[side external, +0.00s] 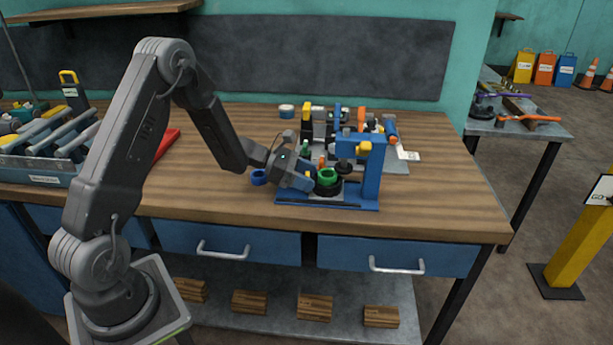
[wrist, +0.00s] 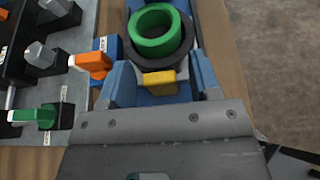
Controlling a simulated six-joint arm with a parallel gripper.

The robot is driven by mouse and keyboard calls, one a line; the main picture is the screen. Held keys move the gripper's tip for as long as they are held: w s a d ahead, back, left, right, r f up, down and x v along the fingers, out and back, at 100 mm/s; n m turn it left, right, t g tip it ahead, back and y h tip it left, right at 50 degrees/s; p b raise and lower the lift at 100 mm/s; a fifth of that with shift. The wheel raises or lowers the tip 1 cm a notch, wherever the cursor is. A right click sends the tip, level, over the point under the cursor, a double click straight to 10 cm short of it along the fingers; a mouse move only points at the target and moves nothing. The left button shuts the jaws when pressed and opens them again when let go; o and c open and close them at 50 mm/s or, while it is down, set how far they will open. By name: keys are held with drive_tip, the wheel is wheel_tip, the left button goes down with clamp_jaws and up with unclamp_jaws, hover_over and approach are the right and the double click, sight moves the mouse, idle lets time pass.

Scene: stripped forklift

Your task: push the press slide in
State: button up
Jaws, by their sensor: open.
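The blue press (side external: 373,170) stands on a blue base near the front of the workbench. Its slide carries a black round seat (side external: 327,189) with a green ring (side external: 327,175) in it, left of the press column; the dark ram (side external: 345,167) is to the ring's right. In the wrist view the green ring (wrist: 155,42) sits in the black seat (wrist: 181,48), just beyond a yellow tab (wrist: 159,83). My gripper (side external: 306,181) is at the left end of the press, low over its base. Its blue fingers (wrist: 164,82) are open, one on each side of the yellow tab. Contact cannot be told.
A grey board with valves and coloured handles (side external: 335,125) lies close behind the press; its orange handle (wrist: 92,61) is near my left finger. A blue ring (side external: 259,177) lies left of my gripper. The bench right of the press (side external: 440,195) is clear.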

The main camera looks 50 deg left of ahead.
sight(318, 176)
clamp_jaws()
drive_tip(key=shift+w+d, duration=1.35)
unclamp_jaws()
drive_tip(key=shift+d, duration=0.1)
drive_tip(key=v, duration=1.4)
drive_tip(key=shift+w, duration=0.1)
